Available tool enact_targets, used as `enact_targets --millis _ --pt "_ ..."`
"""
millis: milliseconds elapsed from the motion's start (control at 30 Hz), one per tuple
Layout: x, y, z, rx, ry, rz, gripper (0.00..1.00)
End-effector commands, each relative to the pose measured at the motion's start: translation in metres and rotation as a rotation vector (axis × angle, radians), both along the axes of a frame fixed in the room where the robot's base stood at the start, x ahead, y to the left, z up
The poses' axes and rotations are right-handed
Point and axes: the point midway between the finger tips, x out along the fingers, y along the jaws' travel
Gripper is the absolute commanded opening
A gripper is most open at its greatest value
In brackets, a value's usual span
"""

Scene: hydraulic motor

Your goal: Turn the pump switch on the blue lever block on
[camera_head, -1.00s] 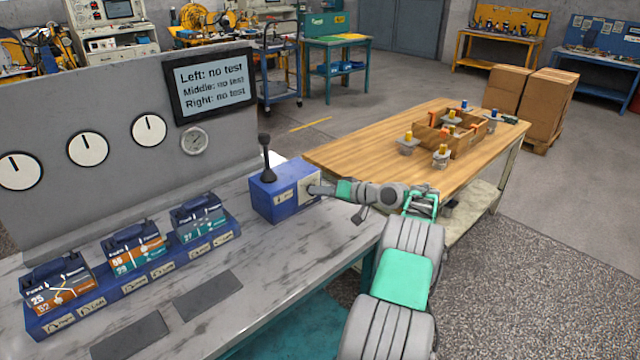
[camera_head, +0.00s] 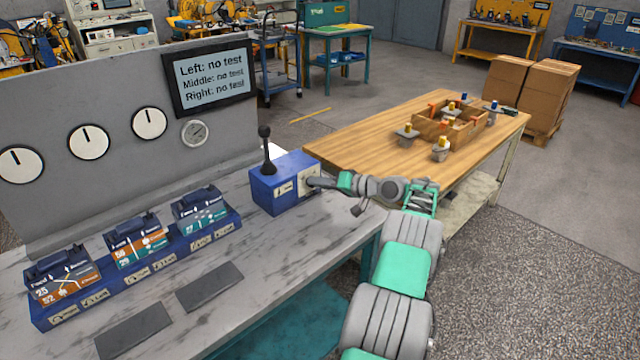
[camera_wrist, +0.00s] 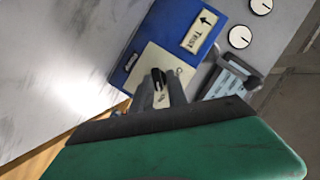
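The blue lever block (camera_head: 268,194) stands on the grey marbled bench, with a black lever upright on its top. Its right face carries a pale panel (camera_wrist: 171,61). A small black switch (camera_wrist: 158,79) shows in front of this panel in the wrist view. My gripper (camera_head: 312,182) points at the panel face from the right. In the wrist view its grey fingers (camera_wrist: 161,88) lie close around the switch, with a narrow gap between them. Whether they press on the switch cannot be told. The switch itself is hidden by my gripper in the head view.
A screen (camera_head: 211,77) reads "no test" for left, middle and right. Dials line the grey back panel. A blue base (camera_head: 137,283) with several labelled blocks stands left on the bench. A wooden table (camera_head: 350,150) with parts and a crate stands behind my arm.

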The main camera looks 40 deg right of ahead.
Motion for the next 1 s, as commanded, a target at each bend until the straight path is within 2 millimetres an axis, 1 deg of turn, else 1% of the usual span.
enact_targets --millis 33,100,467,533,667,800,900,1000 --pt "0.001 0.000 -0.002 0.001 0.002 -0.003 0.31" --pt "0.001 -0.001 -0.002 0.001 0.003 -0.004 0.34" --pt "-0.001 -0.003 -0.002 0.000 0.003 -0.007 0.34" --pt "-0.004 -0.004 -0.001 0.000 0.003 -0.007 0.34" --pt "-0.021 -0.010 0.003 0.000 0.003 -0.007 0.34" --pt "-0.049 -0.018 0.011 0.000 0.002 -0.009 0.34" --pt "-0.063 -0.023 0.015 0.000 0.003 -0.007 0.34" --pt "-0.070 -0.024 0.018 0.000 0.003 -0.004 0.34"
